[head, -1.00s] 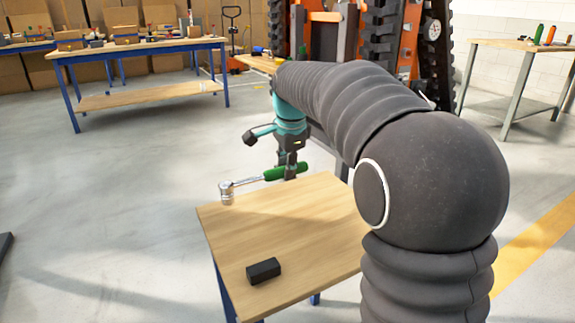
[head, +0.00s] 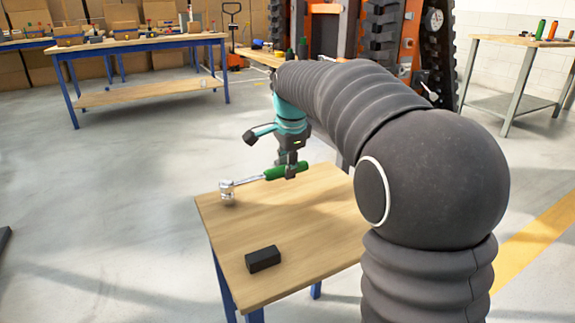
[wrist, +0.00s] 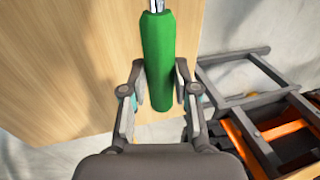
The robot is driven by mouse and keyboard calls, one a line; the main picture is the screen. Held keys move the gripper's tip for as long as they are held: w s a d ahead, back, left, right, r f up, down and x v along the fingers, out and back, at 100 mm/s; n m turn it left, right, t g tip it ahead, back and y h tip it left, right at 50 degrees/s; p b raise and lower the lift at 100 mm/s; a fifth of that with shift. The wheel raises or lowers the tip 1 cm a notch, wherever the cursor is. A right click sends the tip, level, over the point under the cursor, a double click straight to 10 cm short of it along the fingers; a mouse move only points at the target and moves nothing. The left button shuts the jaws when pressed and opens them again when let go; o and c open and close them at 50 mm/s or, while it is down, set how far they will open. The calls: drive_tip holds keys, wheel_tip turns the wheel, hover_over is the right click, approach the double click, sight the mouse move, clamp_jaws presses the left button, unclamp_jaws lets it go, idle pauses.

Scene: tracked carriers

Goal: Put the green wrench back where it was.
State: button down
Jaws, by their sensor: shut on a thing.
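The green wrench has a green handle (head: 288,171) and a silver shaft with a round socket head (head: 227,190). My gripper (head: 290,172) is shut on the green handle and holds the wrench roughly level, near the far edge of the small wooden table (head: 300,235). The head end points left in the head view. I cannot tell for sure whether the socket head touches the tabletop. In the wrist view the green handle (wrist: 157,60) lies between the two fingers (wrist: 157,95), with the wooden top beneath and the silver shaft cut off at the top.
A black block (head: 263,259) lies on the table's near part. The middle of the tabletop is clear. A large orange and black tracked machine (head: 335,50) stands behind. A long workbench (head: 140,45) is at the back left, and another table (head: 520,42) at the right.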

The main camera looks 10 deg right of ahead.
drive_tip(key=shift+f, duration=0.3)
drive_tip(key=c, duration=0.8)
unclamp_jaws()
